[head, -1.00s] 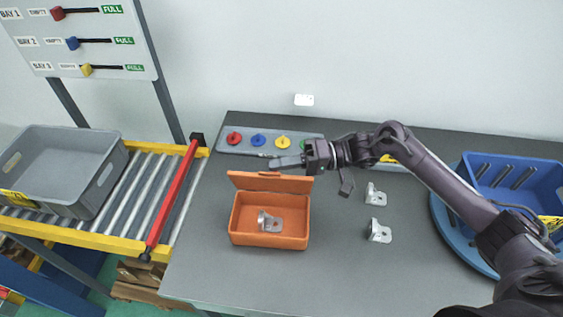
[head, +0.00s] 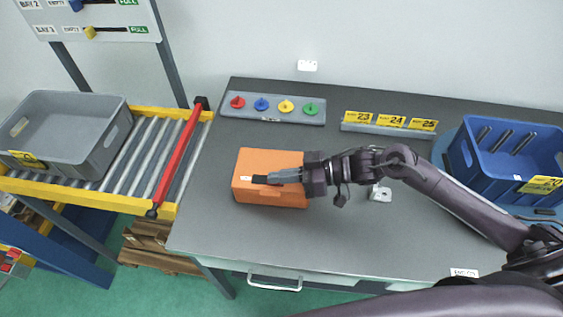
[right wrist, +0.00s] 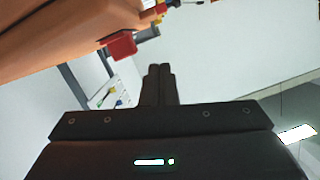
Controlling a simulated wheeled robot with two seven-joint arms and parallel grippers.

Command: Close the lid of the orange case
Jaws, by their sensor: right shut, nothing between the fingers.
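The orange case (head: 270,162) stands on the dark table, and its lid lies down over the box, so its inside is hidden. My right gripper (head: 257,180) is shut and empty, with its fingers over the lid near the front left; I cannot tell whether they touch it. In the right wrist view the shut fingers (right wrist: 158,84) point up the picture, and an orange surface of the case (right wrist: 70,30) fills the upper left. My left gripper is not in view.
A metal bracket (head: 380,193) sits right of the case, partly behind my right arm. A panel with coloured knobs (head: 273,107) and numbered yellow labels (head: 390,121) line the back. A blue bin (head: 508,160) stands right, a grey crate (head: 65,135) on rollers left. The front table is clear.

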